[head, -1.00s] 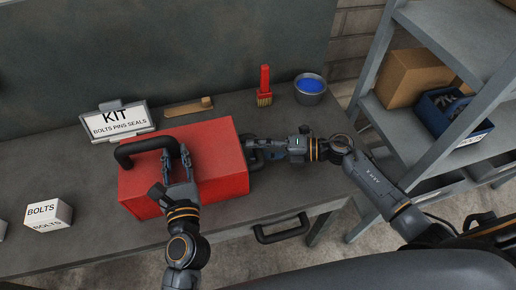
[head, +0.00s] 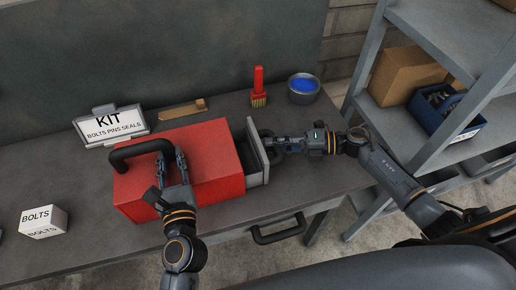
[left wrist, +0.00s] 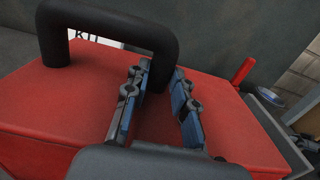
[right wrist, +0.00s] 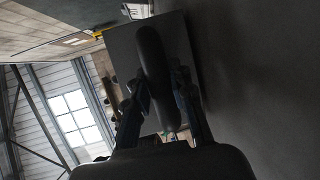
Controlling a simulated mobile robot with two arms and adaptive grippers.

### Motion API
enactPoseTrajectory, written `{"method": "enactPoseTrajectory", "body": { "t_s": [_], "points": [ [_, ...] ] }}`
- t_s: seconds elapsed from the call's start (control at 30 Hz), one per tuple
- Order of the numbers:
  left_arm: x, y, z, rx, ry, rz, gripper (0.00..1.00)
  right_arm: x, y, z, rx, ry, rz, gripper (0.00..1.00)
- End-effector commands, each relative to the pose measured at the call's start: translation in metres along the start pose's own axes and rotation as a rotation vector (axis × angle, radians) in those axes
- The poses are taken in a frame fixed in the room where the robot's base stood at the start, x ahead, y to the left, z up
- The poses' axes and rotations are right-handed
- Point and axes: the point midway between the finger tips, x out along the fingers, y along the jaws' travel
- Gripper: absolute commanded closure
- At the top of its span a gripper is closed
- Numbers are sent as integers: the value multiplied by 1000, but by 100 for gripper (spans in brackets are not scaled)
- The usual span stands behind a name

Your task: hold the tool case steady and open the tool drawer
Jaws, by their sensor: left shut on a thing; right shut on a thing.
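The red tool case (head: 205,165) lies on the grey bench with a black handle (head: 138,151) on top. My left gripper (head: 172,166) is shut on the right leg of that handle, which stands between its fingers in the left wrist view (left wrist: 158,72). The grey tool drawer (head: 258,150) sticks partly out of the case's right end. My right gripper (head: 270,144) is shut on the drawer's dark handle, which shows between its fingers in the right wrist view (right wrist: 152,60). The drawer's inside is mostly hidden.
A BOLTS box (head: 43,222) is at left. A shelf rack (head: 400,150) stands at right.

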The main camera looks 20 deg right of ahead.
Motion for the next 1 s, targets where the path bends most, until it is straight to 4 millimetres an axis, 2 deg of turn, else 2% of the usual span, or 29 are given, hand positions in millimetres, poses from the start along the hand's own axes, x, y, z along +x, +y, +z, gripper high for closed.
{"method": "enactPoseTrajectory", "body": {
  "t_s": [0.03, 0.2, 0.4, 0.6, 0.93, 0.97, 1.0],
  "points": [
    [-1, 2, -7, 3, 15, 7, 100, -15, -4, 7, -2, -5, -6, 100],
    [-1, 2, -7, 3, 15, 7, 100, -52, -11, 23, -1, -5, -4, 100],
    [-1, 2, -7, 4, 15, 7, 100, -83, -17, 36, -1, -5, -2, 100],
    [-1, 2, -8, 4, 15, 7, 100, -96, -19, 41, -4, -7, 0, 100],
    [-1, 2, -7, 4, 15, 7, 100, -97, -19, 42, -4, -9, 2, 100],
    [-1, 2, -7, 4, 15, 7, 100, -97, -18, 42, -4, -9, 2, 75],
    [-1, 2, -7, 4, 15, 7, 100, -97, -18, 42, -4, -9, 2, 67]
  ]
}}
